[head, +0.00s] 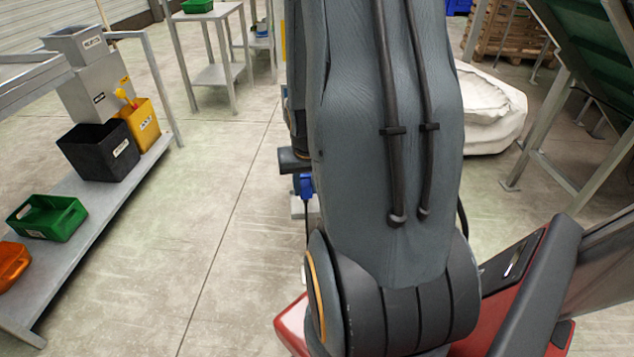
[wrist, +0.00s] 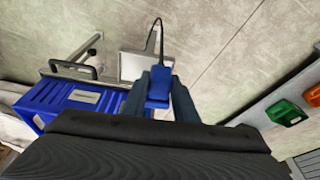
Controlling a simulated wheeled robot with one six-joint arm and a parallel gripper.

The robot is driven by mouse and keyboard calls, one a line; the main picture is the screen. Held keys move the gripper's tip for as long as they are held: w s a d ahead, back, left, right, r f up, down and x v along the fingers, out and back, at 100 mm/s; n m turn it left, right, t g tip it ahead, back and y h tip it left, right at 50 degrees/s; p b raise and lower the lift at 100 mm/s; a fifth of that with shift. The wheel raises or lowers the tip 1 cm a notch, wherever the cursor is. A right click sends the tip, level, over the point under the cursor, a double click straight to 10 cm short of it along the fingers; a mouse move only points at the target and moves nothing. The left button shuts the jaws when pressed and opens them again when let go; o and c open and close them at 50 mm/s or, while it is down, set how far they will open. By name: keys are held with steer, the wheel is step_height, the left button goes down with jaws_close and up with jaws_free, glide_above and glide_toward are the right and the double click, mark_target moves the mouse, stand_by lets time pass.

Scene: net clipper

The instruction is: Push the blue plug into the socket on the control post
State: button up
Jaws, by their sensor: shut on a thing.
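The blue plug (wrist: 158,86) is between the two fingers of my gripper (wrist: 159,92) in the wrist view, and the gripper is shut on it. A thin dark cable runs from the plug toward the top of that view. In the head view the plug (head: 306,186) shows as a small blue piece just left of my arm, below the dark end of my gripper (head: 296,163), with its cable hanging down. My arm hides most of the middle of the head view. I cannot make out the control post's socket in either view.
A blue cart-like thing (wrist: 62,98) and a pale square plate (wrist: 132,67) lie near the gripper in the wrist view. A grey bench at left bears a black bin (head: 98,152), a yellow bin (head: 140,125) and a green tray (head: 48,217). Floor between bench and arm is clear.

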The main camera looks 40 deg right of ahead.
steer(key=shift+s+d+r+m, duration=0.2)
steer(key=shift+s+d+r, duration=0.05)
steer(key=shift+s+d, duration=0.3)
steer(key=shift+s+d+r+m, duration=0.25)
steer(key=shift+s+d, duration=0.15)
steer(key=shift+d, duration=0.15)
steer(key=shift+w+d, duration=0.1)
steer(key=shift+w, duration=0.05)
steer(key=shift+w+d+p, duration=0.5)
steer(key=shift+w+d, duration=0.3)
steer(key=shift+w, duration=0.3)
steer(key=shift+w+d+p, duration=0.45)
steer(key=shift+w+d, duration=0.35)
steer(key=shift+w, duration=0.3)
steer(key=shift+w+d+p, duration=0.35)
steer(key=shift+w+p, duration=0.1)
stand_by(0.8)
steer(key=o, duration=1.1)
steer(key=shift+o, duration=0.2)
steer(key=v, duration=0.8)
